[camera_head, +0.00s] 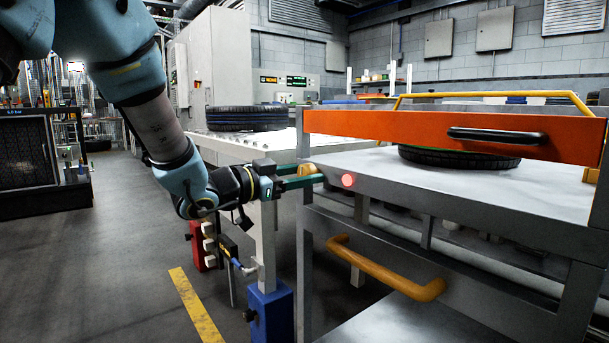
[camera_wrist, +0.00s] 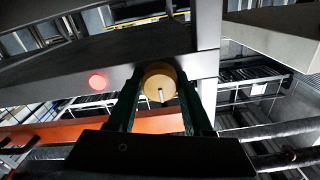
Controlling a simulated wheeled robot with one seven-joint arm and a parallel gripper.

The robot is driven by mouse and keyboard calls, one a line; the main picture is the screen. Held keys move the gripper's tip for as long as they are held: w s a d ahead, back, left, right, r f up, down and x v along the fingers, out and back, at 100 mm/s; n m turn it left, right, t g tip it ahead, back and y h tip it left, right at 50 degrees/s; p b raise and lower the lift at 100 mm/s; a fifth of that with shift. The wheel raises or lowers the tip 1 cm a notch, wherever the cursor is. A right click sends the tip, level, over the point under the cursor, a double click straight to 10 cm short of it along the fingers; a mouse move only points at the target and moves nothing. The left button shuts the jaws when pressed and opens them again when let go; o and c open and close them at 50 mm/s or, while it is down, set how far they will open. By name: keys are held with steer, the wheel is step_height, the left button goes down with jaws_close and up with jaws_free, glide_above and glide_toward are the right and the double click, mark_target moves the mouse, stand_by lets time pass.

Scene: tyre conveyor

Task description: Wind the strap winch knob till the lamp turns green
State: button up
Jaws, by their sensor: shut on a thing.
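The winch knob (camera_wrist: 159,80) is a round yellow-orange knob with a pale line on its face. It sits on the grey metal edge of the cart, and in the head view (camera_head: 308,171) it shows at the cart's left corner post. My gripper (camera_head: 305,176) reaches it from the left with green fingers. In the wrist view the fingers (camera_wrist: 162,95) stand on both sides of the knob, shut on it. The lamp (camera_head: 348,180) glows red on the cart edge just right of the knob, and it also shows red in the wrist view (camera_wrist: 97,81).
An orange bar (camera_head: 450,136) with a black handle crosses above the cart top, where a tyre (camera_head: 459,157) lies. A yellow handle (camera_head: 387,268) juts out below. A conveyor with another tyre (camera_head: 246,118) stands behind my arm. Open floor lies at left.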

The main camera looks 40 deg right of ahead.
jaws_close()
steer(key=shift+f+m+b, duration=0.1)
steer(key=shift+m+b, duration=0.25)
steer(key=shift+m, duration=0.05)
steer(key=m+b, duration=0.4)
steer(key=m, duration=0.1)
steer(key=shift+f+m, duration=0.1)
steer(key=shift+m, duration=0.2)
steer(key=m+b, duration=0.3)
steer(key=m, duration=0.1)
steer(key=shift+m+b, duration=1)
